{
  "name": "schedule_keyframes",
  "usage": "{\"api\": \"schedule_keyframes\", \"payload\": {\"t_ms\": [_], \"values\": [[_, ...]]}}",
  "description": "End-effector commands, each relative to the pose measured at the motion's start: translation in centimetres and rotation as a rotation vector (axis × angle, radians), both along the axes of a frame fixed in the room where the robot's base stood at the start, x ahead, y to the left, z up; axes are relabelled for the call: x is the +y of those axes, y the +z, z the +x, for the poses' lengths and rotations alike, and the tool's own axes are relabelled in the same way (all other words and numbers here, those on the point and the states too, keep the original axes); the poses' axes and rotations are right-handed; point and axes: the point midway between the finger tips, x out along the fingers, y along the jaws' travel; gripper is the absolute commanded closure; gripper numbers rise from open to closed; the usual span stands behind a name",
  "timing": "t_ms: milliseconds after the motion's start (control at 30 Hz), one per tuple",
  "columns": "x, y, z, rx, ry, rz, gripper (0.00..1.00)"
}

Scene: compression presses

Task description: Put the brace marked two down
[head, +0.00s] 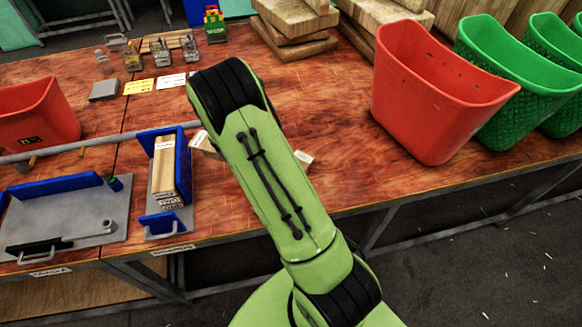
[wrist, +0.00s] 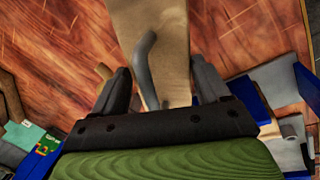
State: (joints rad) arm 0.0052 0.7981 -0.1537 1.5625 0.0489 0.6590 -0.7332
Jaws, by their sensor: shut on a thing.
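My gripper (wrist: 160,66) is shut on a pale wooden brace (wrist: 165,22), which runs from between the fingers to the top edge of the wrist view. A grey bent bar (wrist: 146,68) shows in front of the wood. No number is readable on the brace there. In the head view my green arm hides the gripper. A pale wooden piece (head: 204,144) shows left of the arm and a small pale end (head: 303,157) shows right of it; I cannot tell whether either belongs to the held brace.
A blue-walled grey fixture (head: 184,170) holds upright wooden pieces (head: 164,168) left of the arm. Another grey fixture (head: 75,215) stands farther left. Stacked boards (head: 290,45) lie behind. Bare bench shows right of the arm.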

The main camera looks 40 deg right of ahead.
Motion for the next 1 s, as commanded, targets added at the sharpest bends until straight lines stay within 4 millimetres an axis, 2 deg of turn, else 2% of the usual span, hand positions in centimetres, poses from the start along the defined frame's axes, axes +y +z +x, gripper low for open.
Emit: {"api": "schedule_keyframes", "payload": {"t_ms": [33,233,400,467,600,733,933,1000], "values": [[-1.6,-0.7,0.6,-0.005,0.063,-0.002,0.85],[-8.4,-1.2,2.0,-0.005,0.438,-0.004,0.85],[-13.8,-0.9,1.9,-0.003,0.746,-0.004,0.85],[-15.1,-0.8,1.6,-0.001,0.823,-0.004,0.85],[-16.3,-1.0,1.2,0.001,0.914,0.0,0.85],[-16.3,-3.7,1.2,0.003,0.923,0.002,0.85],[-16.3,-6.5,1.2,0.002,0.92,0.001,0.85],[-16.3,-8.0,1.2,0.004,0.92,0.002,0.85]]}}
